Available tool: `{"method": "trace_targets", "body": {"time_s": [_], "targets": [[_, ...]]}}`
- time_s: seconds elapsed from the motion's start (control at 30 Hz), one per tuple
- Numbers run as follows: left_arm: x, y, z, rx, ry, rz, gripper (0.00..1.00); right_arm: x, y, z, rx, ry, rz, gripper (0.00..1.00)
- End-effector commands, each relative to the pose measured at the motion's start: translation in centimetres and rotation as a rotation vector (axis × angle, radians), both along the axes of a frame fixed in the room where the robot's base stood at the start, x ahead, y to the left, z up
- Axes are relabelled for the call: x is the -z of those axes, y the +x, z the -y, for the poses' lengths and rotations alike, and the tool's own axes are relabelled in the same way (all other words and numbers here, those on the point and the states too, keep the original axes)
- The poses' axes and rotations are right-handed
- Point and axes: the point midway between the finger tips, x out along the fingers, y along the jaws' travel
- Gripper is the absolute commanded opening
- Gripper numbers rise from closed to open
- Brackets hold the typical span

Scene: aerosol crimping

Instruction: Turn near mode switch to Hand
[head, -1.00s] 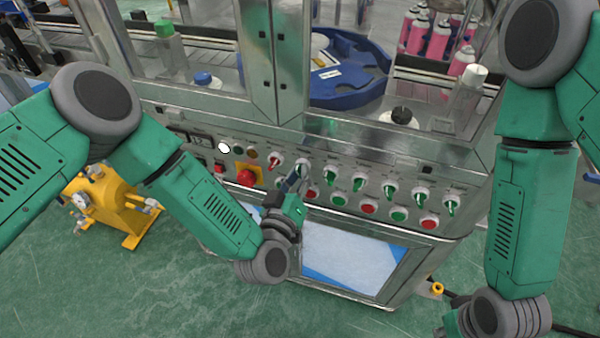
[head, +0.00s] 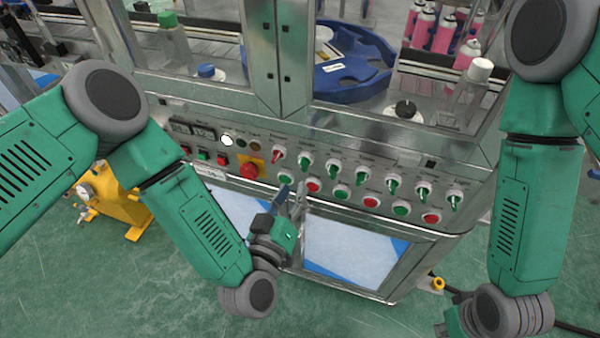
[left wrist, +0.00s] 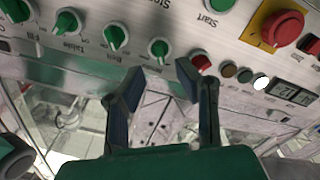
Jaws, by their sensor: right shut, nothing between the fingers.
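A row of rotary switches runs along the sloped metal control panel (head: 330,150). The leftmost has a red lever (head: 277,156); several to its right have green levers, the first green switch (head: 304,161) being beside it. My left gripper (head: 291,198) is open and empty, just below the panel's left-middle buttons. In the left wrist view, its fingers point at the panel, with a green switch (left wrist: 158,50) and the red switch (left wrist: 200,62) just beyond the tips. My right gripper shows only its body at the bottom edge; its fingertips are hidden.
Red and green push buttons (head: 371,202) line the panel below the switches. A red emergency stop (head: 249,170) on a yellow plate is at left. Glass doors stand above, with a blue turntable (head: 345,85) behind them. Open floor lies in front.

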Motion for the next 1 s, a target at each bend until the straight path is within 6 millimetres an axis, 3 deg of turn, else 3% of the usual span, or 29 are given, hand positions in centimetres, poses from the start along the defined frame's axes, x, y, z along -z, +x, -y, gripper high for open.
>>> {"method": "trace_targets", "body": {"time_s": [0.1, 0.33, 1.0], "targets": [[0.1, -2.4, -0.6, 0.004, 0.000, -0.005, 0.28, 0.0, 0.0, 0.0, 0.000, 0.000, 0.000, 0.00], [0.1, -4.8, -1.5, 0.002, 0.000, -0.005, 0.28, 0.0, 0.0, 0.0, 0.000, 0.000, 0.000, 0.00], [0.4, -5.1, -1.6, 0.012, 0.010, -0.016, 0.28, 0.1, 0.3, 0.0, 0.000, 0.000, -0.002, 0.00]]}}
